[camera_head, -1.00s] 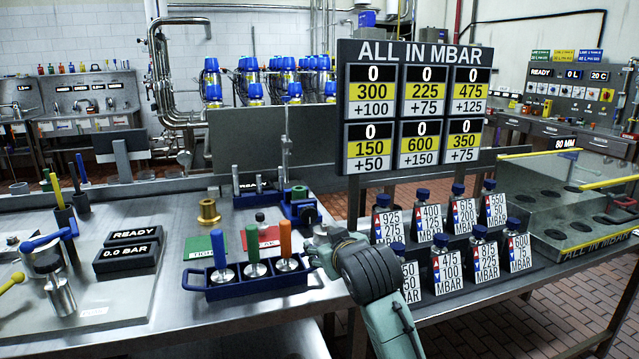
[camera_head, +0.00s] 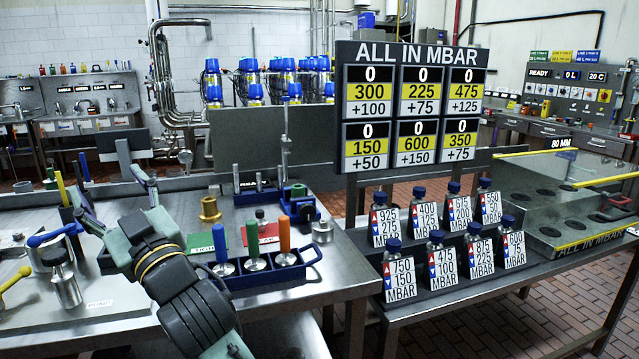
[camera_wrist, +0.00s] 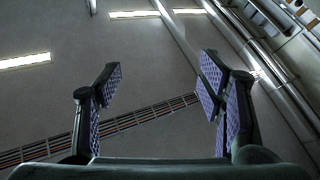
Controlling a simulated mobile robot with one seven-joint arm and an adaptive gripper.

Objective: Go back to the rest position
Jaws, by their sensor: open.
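My gripper (camera_head: 113,195) is raised over the left part of the steel table in the head view. Its fingers are spread, pointing up and away to the left, with nothing between them. In the wrist view my gripper (camera_wrist: 155,95) is also open and empty, with the ceiling behind it. My forearm hides the READY and 0.0 BAR displays and the left end of the blue rack (camera_head: 290,272).
Labelled bottles (camera_head: 436,262) stand in two rows at the right, below the ALL IN MBAR board (camera_head: 417,55). A blue-handled valve (camera_head: 48,237) stands left of my arm. A brass fitting (camera_head: 209,208) and a small metal weight (camera_head: 322,232) stand near the rack.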

